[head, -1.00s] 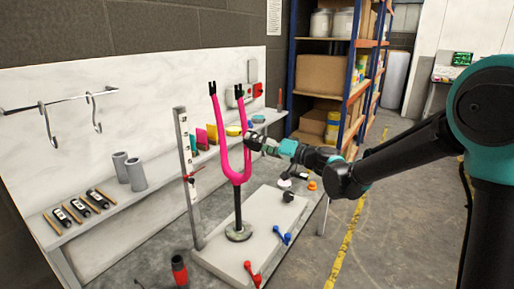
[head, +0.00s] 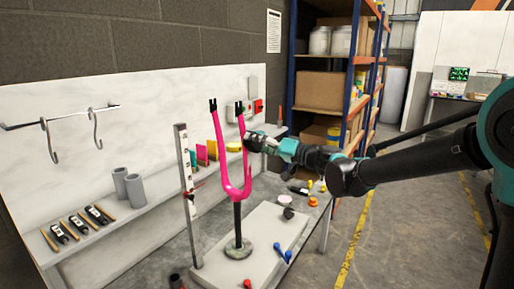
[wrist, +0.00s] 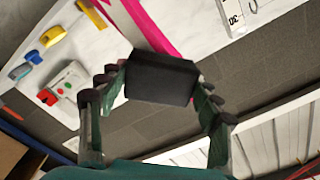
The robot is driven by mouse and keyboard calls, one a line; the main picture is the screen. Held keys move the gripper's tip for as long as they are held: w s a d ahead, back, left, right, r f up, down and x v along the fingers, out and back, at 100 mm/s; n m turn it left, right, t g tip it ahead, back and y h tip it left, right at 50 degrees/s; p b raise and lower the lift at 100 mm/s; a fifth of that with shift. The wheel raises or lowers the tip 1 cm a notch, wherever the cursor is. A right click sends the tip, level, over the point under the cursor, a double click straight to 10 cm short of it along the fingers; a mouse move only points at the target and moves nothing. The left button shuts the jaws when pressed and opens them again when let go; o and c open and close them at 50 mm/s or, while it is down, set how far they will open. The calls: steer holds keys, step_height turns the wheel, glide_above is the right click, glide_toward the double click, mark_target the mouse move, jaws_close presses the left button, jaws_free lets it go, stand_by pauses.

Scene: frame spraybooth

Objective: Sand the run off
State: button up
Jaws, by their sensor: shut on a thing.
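The pink fork (head: 231,188) stands upright, legs up, on a black post with a round grey foot. In the head view my gripper (head: 253,141) is at the right leg, in its upper half. The wrist view shows my gripper (wrist: 155,95) shut on a black block (wrist: 162,78). The pink leg (wrist: 153,27) runs behind the block's far side. The block looks close against the leg, but the contact is hidden. I cannot make out the run in either view.
A light slab (head: 285,229) under the post carries blue and red small parts. An upright scale (head: 188,200) stands left of the fork. Behind is a shelf with grey tubes (head: 134,188) and coloured pieces. Blue-framed racking (head: 290,75) stands behind; floor is clear at right.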

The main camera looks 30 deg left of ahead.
glide_above(249, 179)
steer(key=d, duration=0.3)
steer(key=shift+d+f, duration=0.15)
steer(key=shift+f, duration=3.55)
steer(key=shift+f, duration=0.1)
steer(key=shift+f, duration=3.5)
steer(key=d, duration=0.6)
steer(key=shift+s, duration=0.3)
